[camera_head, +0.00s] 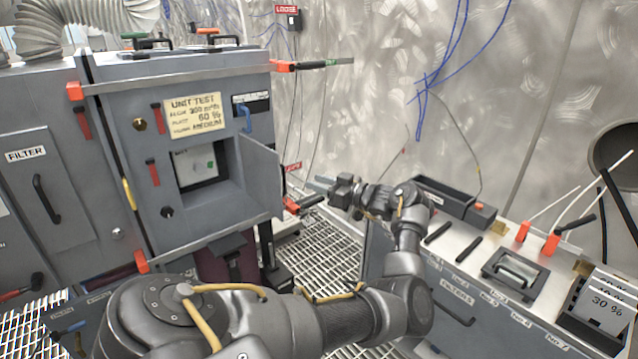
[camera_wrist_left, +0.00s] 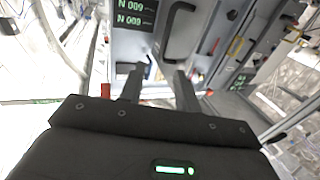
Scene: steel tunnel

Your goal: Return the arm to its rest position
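My left arm comes in from the lower left of the head view, bends at the elbow and reaches up over the bench's left end. My left gripper (camera_head: 338,190) points left there, in front of the steel wall and to the right of the grey cabinet's open door. In the left wrist view its two dark fingers (camera_wrist_left: 158,88) stand apart with nothing visible between them, so it is open and empty. Grey panels with handles show beyond the fingertips. My right gripper is in neither view.
A grey cabinet (camera_head: 115,120) with a small open door (camera_head: 258,180) stands at left. A steel bench (camera_head: 475,262) at right carries a dark tray (camera_head: 455,203), a filter holder (camera_head: 515,270) and cards (camera_head: 603,305). Grating floor (camera_head: 325,250) lies between. Blue wires (camera_head: 424,85) hang on the wall.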

